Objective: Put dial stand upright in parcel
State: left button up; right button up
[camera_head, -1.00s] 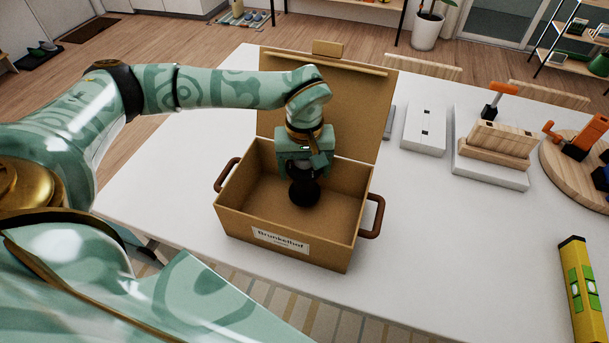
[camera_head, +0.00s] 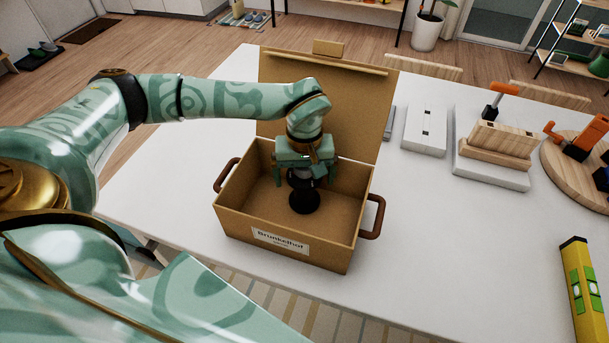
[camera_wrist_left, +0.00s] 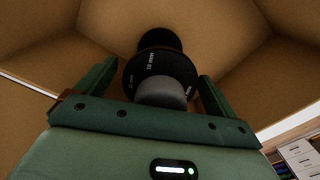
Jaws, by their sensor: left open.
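The dial stand (camera_head: 304,199), a black round-based piece with a grey upper part, stands upright on the floor of the open cardboard parcel (camera_head: 270,220). In the left wrist view the dial stand (camera_wrist_left: 160,68) shows its black ring with white markings and its grey end between the fingers. My left gripper (camera_head: 303,178) is open, just above and around the top of the stand, inside the parcel. In the wrist view my left gripper (camera_wrist_left: 152,85) has its fingers apart, with gaps beside the stand. My right gripper is not in view.
The parcel's lid (camera_head: 330,100) stands open at the back, and brown handles stick out at its sides. To the right are a white block (camera_head: 425,130), a wooden block (camera_head: 500,140), a round wooden board (camera_head: 570,175) and a yellow level (camera_head: 580,285).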

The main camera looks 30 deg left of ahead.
pick_arm(q)
notch_tip(320, 180, up, 12)
jog(key=shift+f+p, duration=0.15)
jog(key=shift+p, duration=0.55)
